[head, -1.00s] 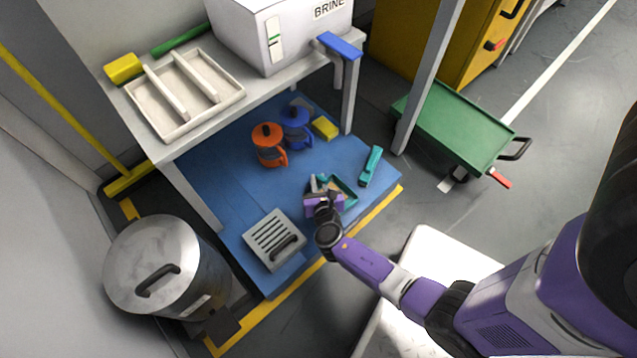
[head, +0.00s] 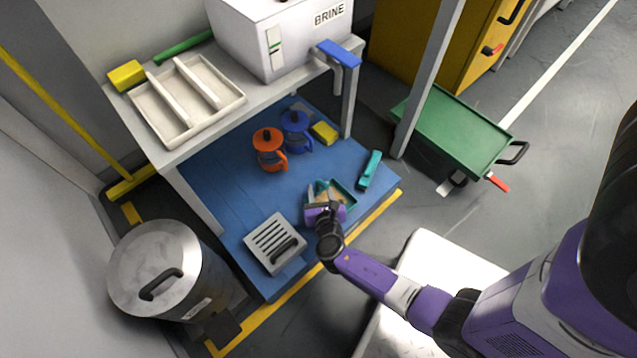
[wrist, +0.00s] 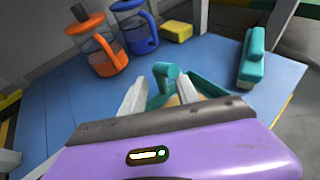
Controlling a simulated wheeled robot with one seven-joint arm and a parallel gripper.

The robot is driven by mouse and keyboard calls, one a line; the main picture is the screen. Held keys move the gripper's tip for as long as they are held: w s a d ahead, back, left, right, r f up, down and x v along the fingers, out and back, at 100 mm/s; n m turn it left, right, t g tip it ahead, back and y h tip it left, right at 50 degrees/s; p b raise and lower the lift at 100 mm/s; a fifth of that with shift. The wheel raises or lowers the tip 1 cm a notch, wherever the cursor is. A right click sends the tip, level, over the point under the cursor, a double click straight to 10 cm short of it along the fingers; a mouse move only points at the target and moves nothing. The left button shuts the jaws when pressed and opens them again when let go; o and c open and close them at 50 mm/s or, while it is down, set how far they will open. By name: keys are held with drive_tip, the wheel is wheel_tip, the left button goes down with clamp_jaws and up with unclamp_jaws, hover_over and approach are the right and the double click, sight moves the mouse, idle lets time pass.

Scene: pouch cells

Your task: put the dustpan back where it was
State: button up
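The teal dustpan (head: 349,208) lies on the blue mat (head: 222,165) under the table, near the yellow-edged front, with something tan in its pan. In the wrist view its upright handle (wrist: 168,75) stands between my two pale fingers, with the pan (wrist: 215,88) partly hidden behind a finger and the purple gripper body. My gripper (head: 322,192) is at the left side of the dustpan. In the wrist view my gripper (wrist: 172,92) is open, its fingers spread with gaps to the handle.
A teal brush (head: 370,170) lies right of the dustpan. A grey slotted box (head: 274,243) with a black handle is at left. Orange (head: 267,147) and blue (head: 296,130) jugs and a yellow sponge (head: 324,132) stand behind. A table leg (head: 193,198) and metal bin (head: 160,275) are left.

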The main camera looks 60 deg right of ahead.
drive_tip(key=p+v, duration=0.3)
drive_tip(key=v, duration=0.6)
drive_tip(key=shift+s+a+r+p, duration=0.15)
drive_tip(key=shift+s+p, duration=0.05)
drive_tip(key=shift+p, duration=0.2)
drive_tip(key=s+a+f+m+y, duration=0.1)
drive_tip(key=s+a+m+y, duration=0.4)
drive_tip(key=s, duration=0.3)
drive_tip(key=s+a+r+m+y, duration=0.3)
drive_tip(key=s+a+r+m, duration=0.3)
drive_tip(key=a+r+m, duration=0.15)
wheel_tip(320, 180, up, 28)
drive_tip(key=a+m+t+y, duration=0.2)
drive_tip(key=m+t, duration=0.4)
drive_tip(key=m, duration=0.7)
drive_tip(key=shift+s, duration=0.45)
drive_tip(key=shift+r+m, duration=0.1)
drive_tip(key=shift+m, duration=0.15)
wheel_tip(320, 180, up, 34)
drive_tip(key=p, duration=3.4)
